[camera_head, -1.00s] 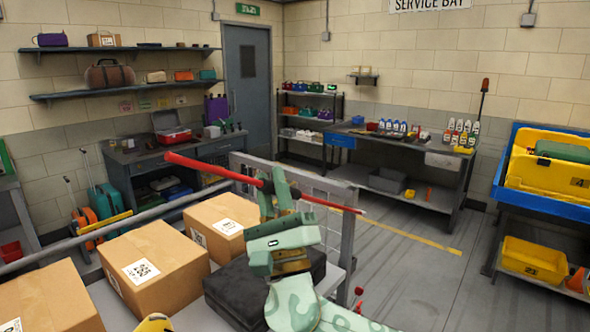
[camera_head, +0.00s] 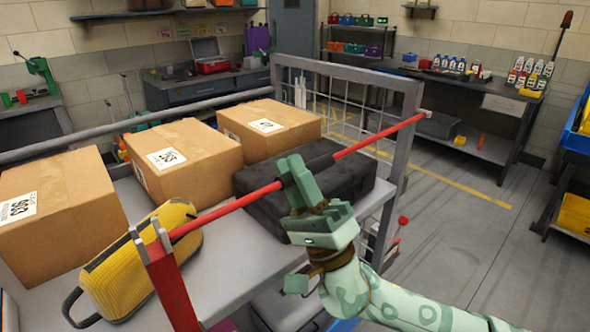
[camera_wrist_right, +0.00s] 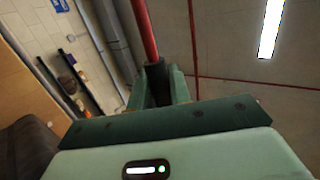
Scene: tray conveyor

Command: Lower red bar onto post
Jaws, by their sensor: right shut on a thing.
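The red bar (camera_head: 228,206) slants across the head view, its left end low and near, its right end higher at the cart's mesh end frame. My right gripper (camera_head: 292,178) is shut on its dark middle section. In the wrist view the bar (camera_wrist_right: 143,28) runs up from the dark sleeve between the fingers (camera_wrist_right: 160,88). The red post (camera_head: 172,290) stands at the cart's near edge with a grey forked top (camera_head: 150,243). The bar's left end is at or just beside this fork; I cannot tell whether it rests in it. My left gripper is not in view.
The cart deck (camera_head: 225,260) carries several cardboard boxes (camera_head: 185,160), a black case (camera_head: 262,208) under the bar and a yellow bag (camera_head: 135,270) beside the post. The mesh end frame (camera_head: 350,75) rises behind the gripper.

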